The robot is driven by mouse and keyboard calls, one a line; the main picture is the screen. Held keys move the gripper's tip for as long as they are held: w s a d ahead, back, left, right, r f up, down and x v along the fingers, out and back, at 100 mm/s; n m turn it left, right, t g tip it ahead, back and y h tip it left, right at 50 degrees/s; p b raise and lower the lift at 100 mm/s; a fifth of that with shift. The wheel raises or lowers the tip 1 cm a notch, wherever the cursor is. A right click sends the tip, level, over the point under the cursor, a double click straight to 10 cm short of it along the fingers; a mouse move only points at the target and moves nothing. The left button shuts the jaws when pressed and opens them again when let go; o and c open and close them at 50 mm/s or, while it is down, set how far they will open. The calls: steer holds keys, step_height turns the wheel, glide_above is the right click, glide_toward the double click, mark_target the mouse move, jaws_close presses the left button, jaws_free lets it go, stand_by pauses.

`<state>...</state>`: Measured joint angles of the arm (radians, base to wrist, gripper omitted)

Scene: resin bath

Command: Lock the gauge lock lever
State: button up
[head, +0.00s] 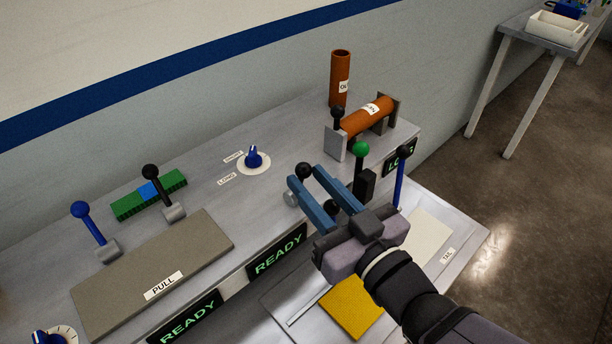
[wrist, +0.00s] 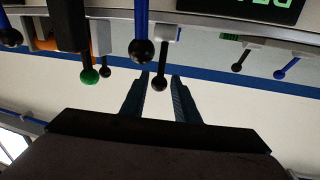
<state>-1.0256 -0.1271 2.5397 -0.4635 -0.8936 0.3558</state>
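My gripper (head: 305,174) is open, its two blue fingers pointing toward the panel. A short lever with a black ball (head: 303,170) stands on a grey base near the fingertips; in the wrist view its ball (wrist: 159,83) appears between my open fingers (wrist: 160,76). I cannot tell whether they touch it. No readable label marks which lever is the gauge lock. Right of the gripper are a green-ball lever (head: 361,150) on a black block and a blue lever with a black ball (head: 401,175). Another black-ball lever (head: 337,112) stands by the orange cylinder.
An orange cylinder (head: 368,117) lies in a grey holder; another (head: 340,80) stands upright. A blue dial (head: 253,158) is behind the gripper. At left are a blue lever (head: 88,222), a black-ball lever (head: 158,185) and a PULL plate (head: 150,275). Below sits a yellow pad (head: 353,306).

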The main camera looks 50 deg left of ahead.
steer(key=shift+d, duration=0.1)
steer(key=shift+c, duration=0.7)
steer(key=c, duration=0.5)
steer(key=shift+r, duration=0.25)
jaws_close()
steer(key=w+a+r+t+h+p, duration=0.2)
steer(key=w+a+r+h+p, duration=0.7)
steer(key=a+p, duration=0.25)
steer(key=s+d+r+n+g+h+p, duration=0.1)
steer(key=s+d+r+g+h+p, duration=0.1)
steer(key=s+g+h+p, duration=0.3)
steer(key=s+d+h+p, duration=0.1)
steer(key=s+p, duration=0.1)
steer(key=s, duration=0.1)
steer(key=shift+d+r+n+h, duration=0.25)
steer(key=shift+r+n+h, duration=0.05)
steer(key=shift+r+h, duration=0.1)
